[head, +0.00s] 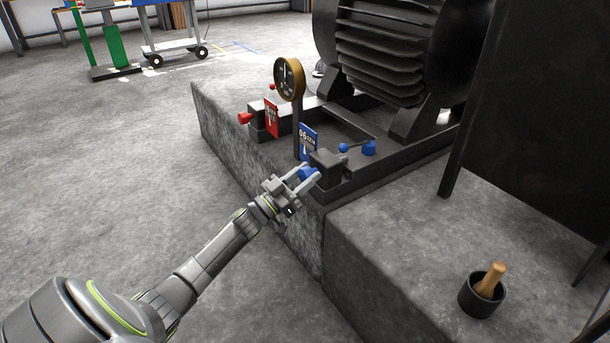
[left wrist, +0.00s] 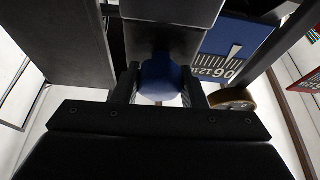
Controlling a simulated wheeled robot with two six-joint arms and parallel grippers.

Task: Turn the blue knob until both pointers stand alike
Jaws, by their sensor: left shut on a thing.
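The blue knob (head: 309,173) sticks out from a dark block at the near end of the machine's base rail. My left gripper (head: 305,178) is shut on it. In the left wrist view the blue knob (left wrist: 160,78) sits between the two dark fingers. A blue scale plate (head: 308,141) with white marks and a pointer stands just behind; its pointer also shows in the left wrist view (left wrist: 232,55). A red scale plate (head: 271,117) stands farther left by a red knob (head: 245,118). A round brass-rimmed gauge (head: 289,78) stands on a post between them. My right gripper is not in view.
A large dark finned machine (head: 385,50) stands on rails on a concrete plinth (head: 240,135). A black cup (head: 481,296) with a wooden handle stands on the near right block. A dark panel rises at right.

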